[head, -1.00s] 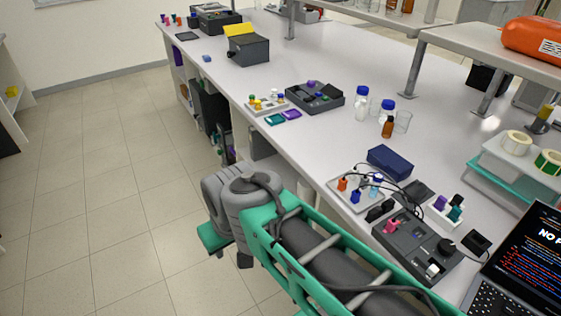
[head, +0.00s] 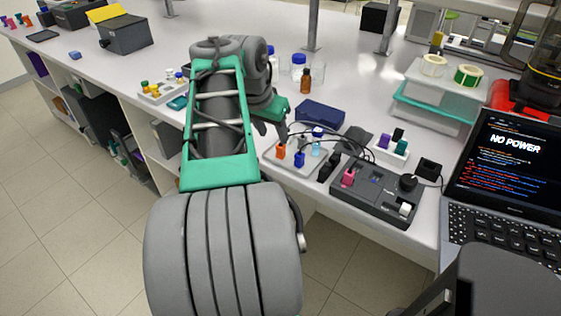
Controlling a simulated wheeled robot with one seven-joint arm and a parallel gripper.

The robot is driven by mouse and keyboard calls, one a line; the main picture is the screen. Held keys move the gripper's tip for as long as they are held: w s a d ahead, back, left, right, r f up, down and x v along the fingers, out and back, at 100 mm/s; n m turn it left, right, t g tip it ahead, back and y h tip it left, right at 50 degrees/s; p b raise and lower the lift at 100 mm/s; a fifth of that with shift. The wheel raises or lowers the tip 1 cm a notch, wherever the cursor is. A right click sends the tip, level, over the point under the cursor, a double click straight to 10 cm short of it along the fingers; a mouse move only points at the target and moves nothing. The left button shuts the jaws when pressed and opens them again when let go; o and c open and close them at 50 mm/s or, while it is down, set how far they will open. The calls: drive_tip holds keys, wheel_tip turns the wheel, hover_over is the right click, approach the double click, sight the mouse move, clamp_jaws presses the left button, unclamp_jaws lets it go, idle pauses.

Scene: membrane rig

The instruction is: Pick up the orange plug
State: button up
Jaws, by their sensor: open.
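The orange plug (head: 281,152) stands upright at the left of a pale tray (head: 311,171) on the bench, in the head view. A dark blue plug (head: 299,160) and a light blue plug (head: 317,148) stand in the same tray to its right. My gripper (head: 282,136) points down just above and behind the orange plug in the picture. It is open, and nothing shows between its fingers. I cannot tell whether the fingertips touch the plug.
A dark device (head: 375,196) with a pink plug (head: 348,177) and black cables lies to the right of the tray. A navy box (head: 319,113) is behind it. A white holder (head: 391,153) with several plugs and a laptop (head: 508,170) are further right.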

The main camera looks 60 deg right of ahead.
sight(280, 144)
drive_tip(key=x, duration=0.8)
drive_tip(key=shift+s+d+r, duration=0.15)
drive_tip(key=shift+s+d, duration=0.05)
drive_tip(key=shift+s, duration=0.15)
clamp_jaws()
